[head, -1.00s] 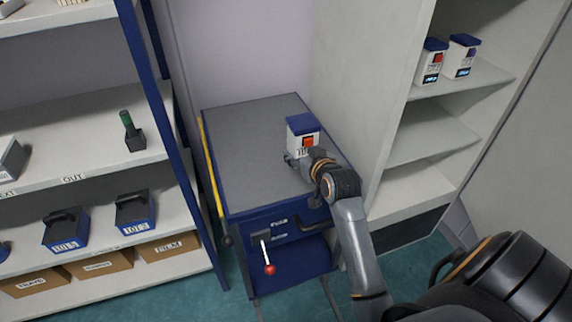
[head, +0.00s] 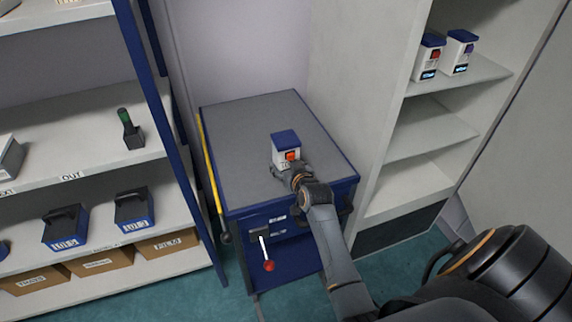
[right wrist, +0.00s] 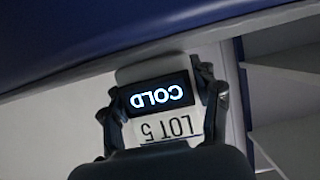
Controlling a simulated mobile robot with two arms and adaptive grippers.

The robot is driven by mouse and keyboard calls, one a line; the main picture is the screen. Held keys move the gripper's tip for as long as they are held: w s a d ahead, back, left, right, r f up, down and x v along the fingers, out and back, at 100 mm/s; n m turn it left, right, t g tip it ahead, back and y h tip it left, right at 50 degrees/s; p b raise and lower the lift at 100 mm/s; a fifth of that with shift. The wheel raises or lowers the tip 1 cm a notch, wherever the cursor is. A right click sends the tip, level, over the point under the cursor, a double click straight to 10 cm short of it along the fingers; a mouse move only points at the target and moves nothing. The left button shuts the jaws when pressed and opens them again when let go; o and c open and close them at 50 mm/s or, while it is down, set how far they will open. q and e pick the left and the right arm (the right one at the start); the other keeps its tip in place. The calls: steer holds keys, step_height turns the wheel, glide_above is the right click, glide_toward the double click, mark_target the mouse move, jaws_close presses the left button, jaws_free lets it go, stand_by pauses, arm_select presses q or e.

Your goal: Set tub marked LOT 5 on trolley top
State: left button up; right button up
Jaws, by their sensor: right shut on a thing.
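The tub marked LOT 5 (head: 286,148) is white with a blue lid and an orange-red patch. In the head view it is over the grey trolley top (head: 240,130), near the middle. My right gripper (head: 284,170) is shut on its lower front. I cannot tell whether its base touches the surface. In the right wrist view both fingers (right wrist: 165,112) flank the tub, with its LOT 5 label (right wrist: 166,128) and a lit COLD display (right wrist: 157,95) between them. My left gripper is out of view.
Two similar tubs (head: 428,58) (head: 458,52) stand on the right shelf unit. The tall unit's side wall (head: 365,80) borders the trolley. A yellow rail (head: 211,170) runs along its left edge; a red-knobbed lever (head: 268,265) is below. The trolley top is otherwise clear.

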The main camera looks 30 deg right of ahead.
steer(key=shift+f, duration=0.1)
steer(key=o, duration=1.4)
steer(key=shift+c, duration=0.2)
steer(key=shift+r, duration=0.2)
steer(key=v, duration=1.2)
